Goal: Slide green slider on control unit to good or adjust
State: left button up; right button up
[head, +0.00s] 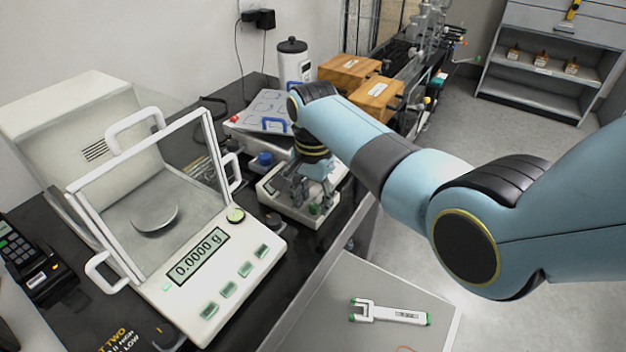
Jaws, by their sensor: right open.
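A low white box (336,178), which looks like the control unit, sits on the black bench right of the balance. My right gripper (308,200) is over it, pointing down, with its jaws open. The gripper hides much of the box's top. A small green part (315,210) shows at the box's near edge by the fingertips; I cannot tell for sure that it is the green slider, or whether the fingers touch it. Any good or adjust marks are too small to read. My left gripper is not in view.
A balance (215,252) reading 0.0000 g, with an open-framed glass shield, stands left of the box. Behind are a white case (262,108), a white canister (293,66) and wooden boxes (350,72). A grey table (335,300) in front holds a white tool (395,314).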

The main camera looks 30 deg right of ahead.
aim_at(313, 207)
notch_tip(313, 207, up, 11)
jog(key=shift+f, duration=0.2)
dwell(0.5)
